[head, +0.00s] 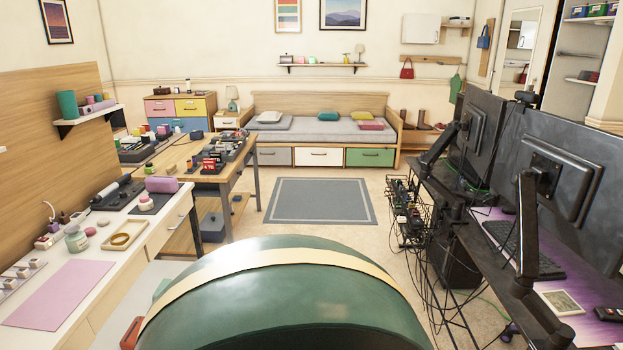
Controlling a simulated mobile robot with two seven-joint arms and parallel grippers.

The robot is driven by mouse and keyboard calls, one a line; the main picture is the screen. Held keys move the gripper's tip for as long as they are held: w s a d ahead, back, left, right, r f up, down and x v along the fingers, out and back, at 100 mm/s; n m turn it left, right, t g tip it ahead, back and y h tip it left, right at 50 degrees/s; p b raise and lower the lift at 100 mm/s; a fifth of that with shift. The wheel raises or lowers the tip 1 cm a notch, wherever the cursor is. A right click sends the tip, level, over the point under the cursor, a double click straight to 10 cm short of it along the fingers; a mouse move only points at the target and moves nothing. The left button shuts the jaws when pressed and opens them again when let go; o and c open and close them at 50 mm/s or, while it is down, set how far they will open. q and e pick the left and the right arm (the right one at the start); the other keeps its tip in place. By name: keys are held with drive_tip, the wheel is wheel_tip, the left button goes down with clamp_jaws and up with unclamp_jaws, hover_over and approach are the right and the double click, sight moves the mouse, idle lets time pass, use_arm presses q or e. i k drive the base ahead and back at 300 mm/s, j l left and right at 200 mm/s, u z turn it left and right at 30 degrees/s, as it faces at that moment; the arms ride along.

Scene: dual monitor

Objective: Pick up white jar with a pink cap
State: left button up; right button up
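A small jar (146,202), pale with a pinkish top, stands on a dark mat at the far end of the white desk (150,236) on the left. It is small in the picture, so I cannot be sure it is the white jar with a pink cap. A larger pale green jar (77,240) with a light lid stands nearer on the same desk. A small pink item (90,231) is beside it. Neither of my grippers is in view.
A large rounded green shape with a cream band (285,300) fills the bottom foreground. A dark monitor desk (470,235) stands right. Open floor lies around the grey rug (320,200).

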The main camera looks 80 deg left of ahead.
sight(147, 206)
drive_tip(key=u, duration=3.6)
drive_tip(key=i+z, duration=0.15)
drive_tip(key=i, duration=1.25)
drive_tip(key=l, duration=0.1)
